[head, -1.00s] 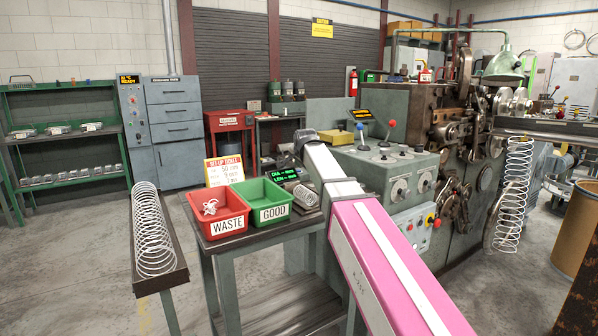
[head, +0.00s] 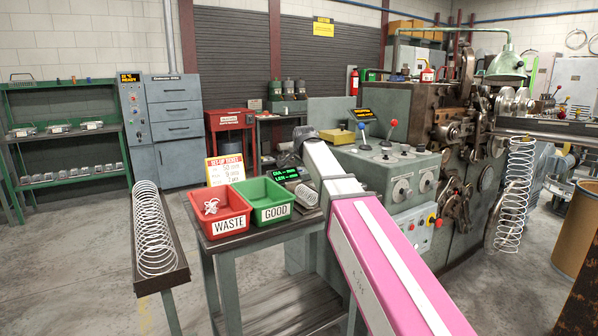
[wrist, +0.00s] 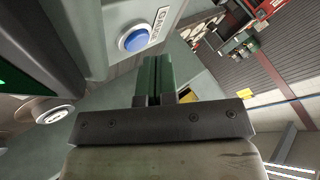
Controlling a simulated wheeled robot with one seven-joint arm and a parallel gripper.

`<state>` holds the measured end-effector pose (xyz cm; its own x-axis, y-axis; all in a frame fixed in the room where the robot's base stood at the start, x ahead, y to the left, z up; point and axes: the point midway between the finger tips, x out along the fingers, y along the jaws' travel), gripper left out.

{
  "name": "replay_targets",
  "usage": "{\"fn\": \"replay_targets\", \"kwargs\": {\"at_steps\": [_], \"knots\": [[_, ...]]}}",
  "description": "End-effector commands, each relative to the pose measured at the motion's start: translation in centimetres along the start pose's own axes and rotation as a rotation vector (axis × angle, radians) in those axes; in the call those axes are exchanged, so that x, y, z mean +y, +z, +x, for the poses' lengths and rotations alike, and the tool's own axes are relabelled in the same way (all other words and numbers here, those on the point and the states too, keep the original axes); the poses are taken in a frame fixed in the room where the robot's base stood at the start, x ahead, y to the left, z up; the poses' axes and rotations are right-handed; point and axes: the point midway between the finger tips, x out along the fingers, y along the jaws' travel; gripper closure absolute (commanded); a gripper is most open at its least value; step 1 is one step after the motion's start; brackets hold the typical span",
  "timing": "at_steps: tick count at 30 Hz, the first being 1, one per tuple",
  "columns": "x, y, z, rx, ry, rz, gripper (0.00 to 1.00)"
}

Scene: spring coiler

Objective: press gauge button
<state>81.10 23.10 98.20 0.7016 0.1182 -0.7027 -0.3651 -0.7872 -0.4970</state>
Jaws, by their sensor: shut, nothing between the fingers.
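The blue round gauge button (wrist: 133,39) sits in a pale ring on a grey panel, beside a label reading GAUGE, in the wrist view. My gripper (wrist: 157,62) is shut and empty, with its dark green fingertips just below and right of the button, apart from it in the picture. The depth gap between them is hard to tell. In the head view my pink and white arm reaches over the bench and hides the button. The gauge display (head: 282,173) glows green with DIA and LEN lines, and a coiled spring (head: 307,194) lies beside it.
A red WASTE bin (head: 222,217) holding a white tangle and an empty green GOOD bin (head: 268,200) stand on the bench. A long spring lies in a dark trough (head: 178,270) at left. The coiling machine (head: 400,170) with lever knobs stands right of my arm.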

Motion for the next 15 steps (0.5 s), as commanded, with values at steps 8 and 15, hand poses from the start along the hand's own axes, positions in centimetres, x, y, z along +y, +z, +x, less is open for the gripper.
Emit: {"fn": "replay_targets", "kwargs": {"at_steps": [8,15], "knots": [[-1.3,-1.6,-1.8,0.002,-0.004,0.005,1.00],[-1.6,-2.0,-2.1,0.003,-0.005,0.008,1.00]]}}
